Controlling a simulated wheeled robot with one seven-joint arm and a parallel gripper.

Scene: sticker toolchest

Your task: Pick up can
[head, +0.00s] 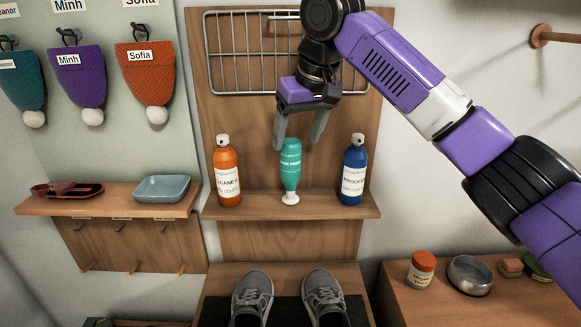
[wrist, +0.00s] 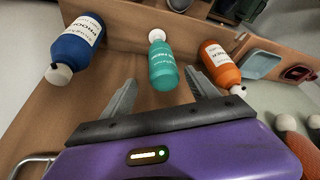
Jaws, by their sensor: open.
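Three bottle-like containers stand on a wooden shelf (head: 260,206); none is plainly a can. The middle one is a teal bottle (head: 290,165), upside down on its white cap; it also shows in the wrist view (wrist: 162,68). An orange bottle (head: 227,178) stands to its left and a blue bottle (head: 352,174) to its right, both upright with white caps. My gripper (head: 296,144) is open and points down over the teal bottle. Its fingertips appear on either side of the bottle's upper end, with nothing gripped. I cannot tell the exact depth between them.
A wire rack (head: 235,55) hangs on the board behind my gripper. A left shelf holds a blue-grey tray (head: 163,188) and a dark red dish (head: 75,190). At the lower right, a jar (head: 421,268) and a metal bowl (head: 470,274) stand on a wooden surface. Shoes (head: 252,293) sit below.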

